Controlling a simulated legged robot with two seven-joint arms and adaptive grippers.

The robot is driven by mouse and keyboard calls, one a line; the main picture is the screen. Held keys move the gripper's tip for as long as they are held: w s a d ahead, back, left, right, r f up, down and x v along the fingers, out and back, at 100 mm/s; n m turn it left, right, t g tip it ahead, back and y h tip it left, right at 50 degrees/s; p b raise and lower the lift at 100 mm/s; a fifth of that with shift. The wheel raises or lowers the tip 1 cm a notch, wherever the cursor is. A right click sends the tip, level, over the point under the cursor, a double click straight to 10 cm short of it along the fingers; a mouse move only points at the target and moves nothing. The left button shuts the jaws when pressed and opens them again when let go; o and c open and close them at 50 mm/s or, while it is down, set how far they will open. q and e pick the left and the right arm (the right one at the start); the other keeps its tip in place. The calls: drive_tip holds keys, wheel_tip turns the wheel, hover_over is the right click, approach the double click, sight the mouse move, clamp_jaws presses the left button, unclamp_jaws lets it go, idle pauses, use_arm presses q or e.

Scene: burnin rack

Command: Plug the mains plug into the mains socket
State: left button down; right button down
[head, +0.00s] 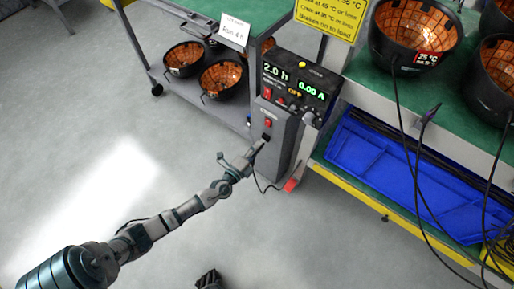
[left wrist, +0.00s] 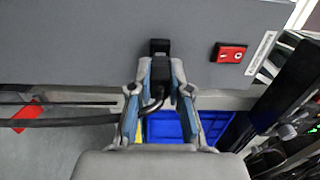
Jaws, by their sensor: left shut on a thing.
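My left gripper (head: 259,144) is at the front of a grey box (head: 283,147) under the display panel. In the left wrist view, the fingers (left wrist: 160,92) are shut on the black mains plug (left wrist: 160,72), one on each side, and its cable bends down and left. The black mains socket (left wrist: 160,46) on the grey face is straight ahead of the plug. Plug and socket look in line and very close; I cannot tell whether the plug is inside. In the head view the gripper mostly hides the plug. A dark gripper, seemingly my right (head: 208,279), shows at the bottom edge.
A red switch (left wrist: 230,53) is right of the socket in the left wrist view. The display (head: 297,83) reads 2.0 h, OFF and 0.00 A. A blue tray (head: 400,180) lies on the lower shelf at right. Cables hang from black-rimmed bowls (head: 415,28). Floor at left is clear.

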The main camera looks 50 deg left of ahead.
use_arm(q)
drive_tip(key=shift+w, duration=0.15)
idle(0.3)
drive_tip(key=shift+w+a, duration=0.1)
drive_tip(key=shift+w, duration=0.3)
